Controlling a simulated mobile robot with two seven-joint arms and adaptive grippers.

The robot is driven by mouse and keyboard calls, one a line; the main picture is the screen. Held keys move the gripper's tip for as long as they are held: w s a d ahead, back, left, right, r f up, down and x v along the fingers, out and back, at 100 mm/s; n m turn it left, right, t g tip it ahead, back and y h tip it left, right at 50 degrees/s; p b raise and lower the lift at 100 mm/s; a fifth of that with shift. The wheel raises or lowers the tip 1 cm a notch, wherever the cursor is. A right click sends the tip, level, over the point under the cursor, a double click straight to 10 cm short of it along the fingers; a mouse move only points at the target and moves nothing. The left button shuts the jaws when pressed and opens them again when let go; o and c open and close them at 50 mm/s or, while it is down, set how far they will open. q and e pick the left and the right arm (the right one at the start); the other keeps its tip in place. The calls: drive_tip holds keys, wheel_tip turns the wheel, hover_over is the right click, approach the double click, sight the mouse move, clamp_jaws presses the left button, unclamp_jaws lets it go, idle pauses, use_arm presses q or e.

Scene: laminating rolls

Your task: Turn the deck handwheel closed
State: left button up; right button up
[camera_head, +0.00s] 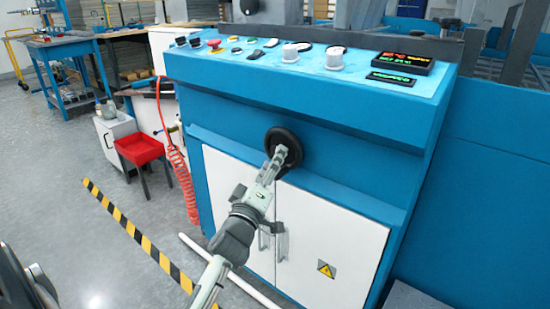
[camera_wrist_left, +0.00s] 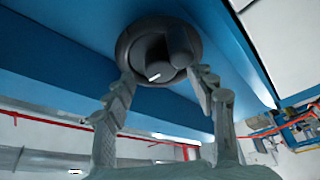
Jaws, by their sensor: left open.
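The deck handwheel (camera_head: 284,139) is a round black wheel on the front of the blue machine, above the white cabinet doors. My left gripper (camera_head: 279,157) reaches up to it from below, and its tips overlap the wheel's lower part in the head view. In the left wrist view the handwheel (camera_wrist_left: 128,45) shows a dark rim and a grey protruding part with a small white mark. The two fingers of my left gripper (camera_wrist_left: 162,84) are spread apart, on either side of that part. I cannot tell whether they touch the wheel. My right gripper is not in view.
The sloping control panel (camera_head: 260,60) with buttons, knobs and displays sits above the wheel. White doors (camera_head: 330,235) with handles are below it. A red coiled hose (camera_head: 180,170) hangs at the machine's left side, near a red bin (camera_head: 140,149). Striped floor tape (camera_head: 135,232) runs in front.

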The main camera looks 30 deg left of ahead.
use_arm(q)
drive_tip(key=shift+x, duration=0.85)
drive_tip(key=c, duration=1.2)
drive_tip(key=shift+o, duration=0.2)
drive_tip(key=shift+f, duration=0.1)
